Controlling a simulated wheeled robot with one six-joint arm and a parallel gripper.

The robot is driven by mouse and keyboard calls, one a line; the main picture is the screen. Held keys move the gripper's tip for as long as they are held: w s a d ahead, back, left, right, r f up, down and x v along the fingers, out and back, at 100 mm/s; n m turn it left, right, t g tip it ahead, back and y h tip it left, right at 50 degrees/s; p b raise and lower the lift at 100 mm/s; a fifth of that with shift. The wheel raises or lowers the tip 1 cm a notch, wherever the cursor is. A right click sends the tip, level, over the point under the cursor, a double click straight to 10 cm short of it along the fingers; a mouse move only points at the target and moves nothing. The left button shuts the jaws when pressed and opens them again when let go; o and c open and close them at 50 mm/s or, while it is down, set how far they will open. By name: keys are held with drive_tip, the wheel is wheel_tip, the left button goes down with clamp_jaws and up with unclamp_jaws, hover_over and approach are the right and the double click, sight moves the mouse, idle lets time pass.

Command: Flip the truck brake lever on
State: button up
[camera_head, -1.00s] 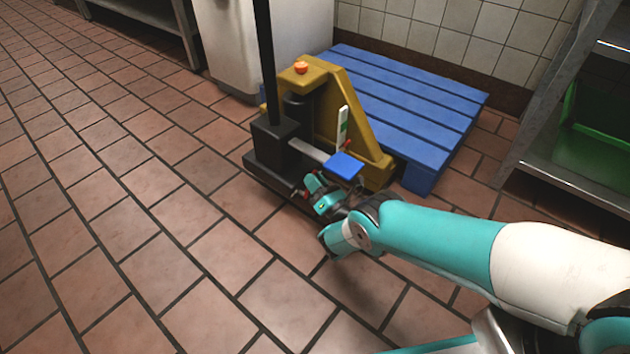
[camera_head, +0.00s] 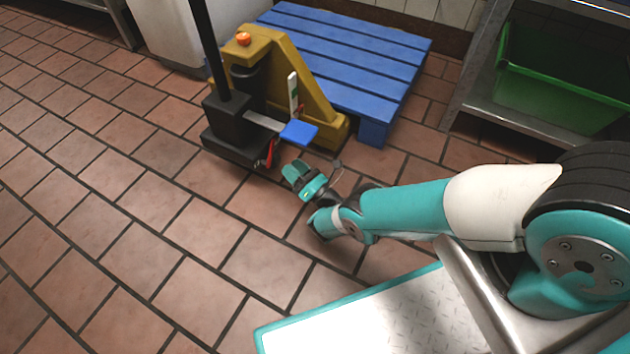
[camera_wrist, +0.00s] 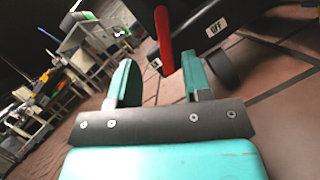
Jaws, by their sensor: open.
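The truck (camera_head: 290,85) is a yellow and black pallet truck in front of the blue pallet. Its red brake lever (camera_head: 268,155) shows low at the near side of the black base, below the blue pedal (camera_head: 299,133). In the wrist view the red lever (camera_wrist: 163,40) stands nearly upright, beside a black part with a white label that seems to read "OFF" (camera_wrist: 215,29). My gripper (camera_head: 297,178) is open and empty, just right of and nearer than the lever in the head view. In the wrist view, the lever appears between the open fingers of my gripper (camera_wrist: 157,72), beyond their tips.
The blue pallet (camera_head: 350,55) lies behind the truck. A green crate (camera_head: 555,85) sits on a metal shelf at the right. A white cabinet stands at the back left. The tiled floor (camera_head: 130,230) at the left and front is clear.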

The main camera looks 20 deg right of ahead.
drive_tip(key=p+v, duration=0.1)
drive_tip(key=v, duration=0.7)
drive_tip(key=shift+s+d+f, duration=0.15)
drive_tip(key=shift+s, duration=0.2)
